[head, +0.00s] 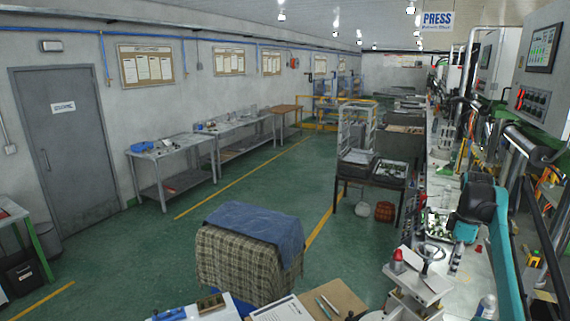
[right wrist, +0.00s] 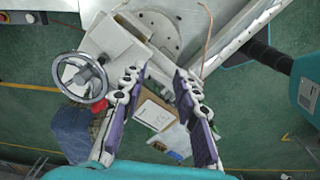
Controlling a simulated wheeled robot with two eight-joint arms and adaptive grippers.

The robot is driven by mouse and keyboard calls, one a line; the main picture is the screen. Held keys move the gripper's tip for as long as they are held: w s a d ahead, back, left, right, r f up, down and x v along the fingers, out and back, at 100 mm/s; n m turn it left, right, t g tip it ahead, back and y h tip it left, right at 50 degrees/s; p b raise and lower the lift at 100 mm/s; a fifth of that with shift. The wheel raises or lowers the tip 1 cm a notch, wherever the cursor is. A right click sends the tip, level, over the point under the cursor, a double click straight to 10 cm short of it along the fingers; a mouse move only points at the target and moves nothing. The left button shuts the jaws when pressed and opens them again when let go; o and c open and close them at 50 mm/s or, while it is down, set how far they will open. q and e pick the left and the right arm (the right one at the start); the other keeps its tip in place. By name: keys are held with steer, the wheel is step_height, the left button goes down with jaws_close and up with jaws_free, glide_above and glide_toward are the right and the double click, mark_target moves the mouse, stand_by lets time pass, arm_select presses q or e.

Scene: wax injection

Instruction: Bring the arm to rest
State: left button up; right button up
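My right gripper (right wrist: 163,76) shows close up in the right wrist view. Its two fingers with dark purple pads stand apart, and nothing is between them. Below the fingers lies a pale machine part with a metal handwheel (right wrist: 80,77). In the head view my teal right arm comes in at the right edge and bends over the cluttered machine bench; I cannot make out its fingertips there. My left gripper is not in view.
A stool-like block under a checked cloth and blue cover (head: 252,225) stands front centre. Grey worktables (head: 172,150) line the left wall.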

steer(key=s+a+f+m+t+b, duration=0.2)
steer(key=s+a+f+m+b, duration=0.15)
steer(key=a+f+b, duration=0.55)
steer(key=s+a+f+m+t+b, duration=0.15)
steer(key=s+a+f+b, duration=0.3)
steer(key=a+b, duration=0.5)
steer(key=s+a+f+m+t+b, duration=0.1)
steer(key=s+a+f+b, duration=0.3)
steer(key=f, duration=0.5)
steer(key=s+a+f+m+t+b, duration=0.1)
steer(key=s+a+f+m+b, duration=0.2)
steer(key=s+f, duration=0.6)
steer(key=s+a+f+m+t+b, duration=0.1)
steer(key=s+a+f+b, duration=0.5)
steer(key=f, duration=0.5)
steer(key=shift+s+a+f+m, duration=0.2)
steer(key=shift+s+a+m, duration=0.15)
steer(key=shift+a, duration=0.25)
